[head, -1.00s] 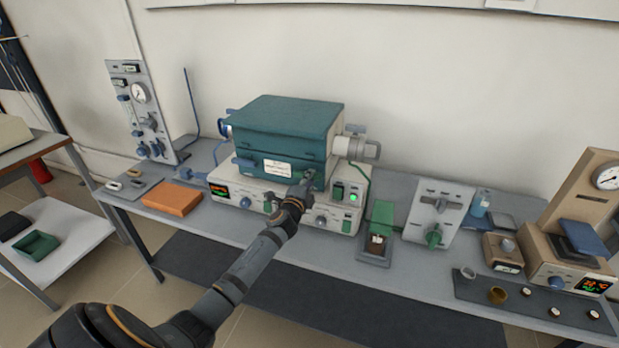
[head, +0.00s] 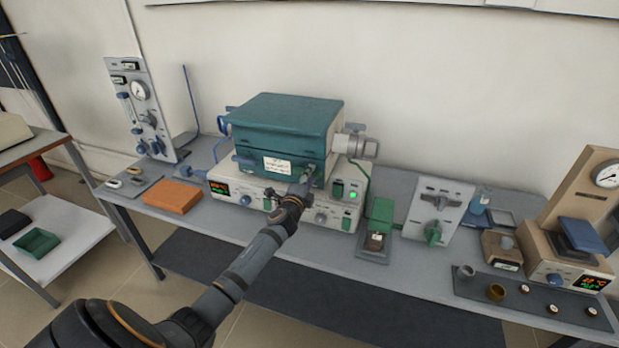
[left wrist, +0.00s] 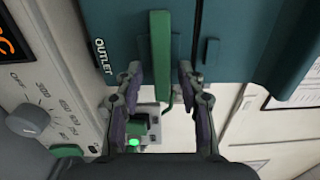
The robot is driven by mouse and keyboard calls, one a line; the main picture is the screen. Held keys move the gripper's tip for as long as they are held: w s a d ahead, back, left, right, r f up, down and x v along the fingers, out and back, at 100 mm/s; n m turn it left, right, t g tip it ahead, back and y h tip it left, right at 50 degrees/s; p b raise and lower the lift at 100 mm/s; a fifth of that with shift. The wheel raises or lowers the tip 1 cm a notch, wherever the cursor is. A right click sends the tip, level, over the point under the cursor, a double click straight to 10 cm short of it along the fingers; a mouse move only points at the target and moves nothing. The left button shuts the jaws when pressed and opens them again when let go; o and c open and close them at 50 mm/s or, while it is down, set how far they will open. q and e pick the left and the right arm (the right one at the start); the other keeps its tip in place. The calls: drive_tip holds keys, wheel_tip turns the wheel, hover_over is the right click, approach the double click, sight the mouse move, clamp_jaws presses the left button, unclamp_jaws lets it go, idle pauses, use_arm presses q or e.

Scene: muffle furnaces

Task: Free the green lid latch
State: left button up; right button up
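The teal tube furnace (head: 285,115) sits on its pale control base, with its lid down. The green lid latch (left wrist: 160,62) is an upright bar on the furnace's teal front in the left wrist view. In the head view the latch is small and partly behind my gripper. My left gripper (left wrist: 160,80) is open, with one finger on each side of the latch's lower part. A gap shows between each finger and the bar. In the head view the left gripper (head: 304,182) is at the furnace's lower front right. My right gripper is in neither view.
The control base (head: 330,213) has knobs and a lit green button below the latch. An orange block (head: 172,196) lies left of the furnace. A small green-topped device (head: 380,222) and a grey valve panel (head: 437,208) stand to the right. The bench front is mostly clear.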

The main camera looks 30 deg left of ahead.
use_arm(q)
drive_tip(key=v, duration=1.2)
idle(0.5)
